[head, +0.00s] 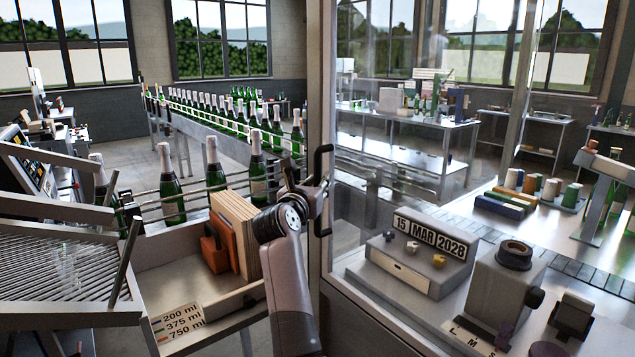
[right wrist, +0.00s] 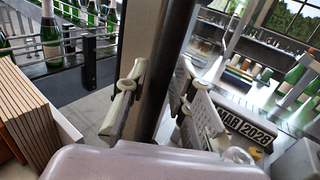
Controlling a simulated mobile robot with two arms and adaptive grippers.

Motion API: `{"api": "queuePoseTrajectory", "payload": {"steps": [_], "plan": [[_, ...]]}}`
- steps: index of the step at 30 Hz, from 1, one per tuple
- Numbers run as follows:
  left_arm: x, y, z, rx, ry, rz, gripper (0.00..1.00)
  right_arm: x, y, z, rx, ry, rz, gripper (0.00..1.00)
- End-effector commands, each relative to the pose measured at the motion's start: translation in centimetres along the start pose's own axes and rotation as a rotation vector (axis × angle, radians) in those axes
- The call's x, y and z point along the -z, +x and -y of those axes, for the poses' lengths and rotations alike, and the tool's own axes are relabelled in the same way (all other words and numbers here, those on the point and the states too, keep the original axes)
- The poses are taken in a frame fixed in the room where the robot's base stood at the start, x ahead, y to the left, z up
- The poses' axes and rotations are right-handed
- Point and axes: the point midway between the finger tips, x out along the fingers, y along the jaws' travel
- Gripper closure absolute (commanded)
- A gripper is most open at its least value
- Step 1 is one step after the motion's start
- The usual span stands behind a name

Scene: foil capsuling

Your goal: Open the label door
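The label door is a clear panel (head: 431,150) in a grey metal frame, right of centre in the head view. It appears closed in front of the label station. Its black upright bar handle (head: 324,150) is on the frame's left edge. My right gripper (head: 318,199) is at the middle of this handle. In the right wrist view the dark handle bar (right wrist: 172,50) runs between the two fingers of my right gripper (right wrist: 161,85). My left gripper is not in view.
Left of my right arm is a tray (head: 180,290) with wooden dividers (head: 235,235). Green bottles (head: 170,185) line the conveyor behind.

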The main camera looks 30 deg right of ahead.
Motion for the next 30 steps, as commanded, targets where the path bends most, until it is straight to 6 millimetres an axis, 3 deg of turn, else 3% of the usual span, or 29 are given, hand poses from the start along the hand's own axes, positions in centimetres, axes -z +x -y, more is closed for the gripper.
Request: {"api": "queuePoseTrajectory", "payload": {"steps": [3, 13, 30], "plan": [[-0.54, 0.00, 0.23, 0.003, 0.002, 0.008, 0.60, 0.01, -0.01, 0.00, 0.000, 0.000, 0.000, 0.78], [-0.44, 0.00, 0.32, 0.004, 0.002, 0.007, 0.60, 0.03, -0.01, -0.01, 0.000, 0.000, 0.000, 1.00], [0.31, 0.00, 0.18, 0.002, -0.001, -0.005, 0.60, 0.04, -0.01, -0.01, 0.000, 0.000, -0.001, 1.00]]}}
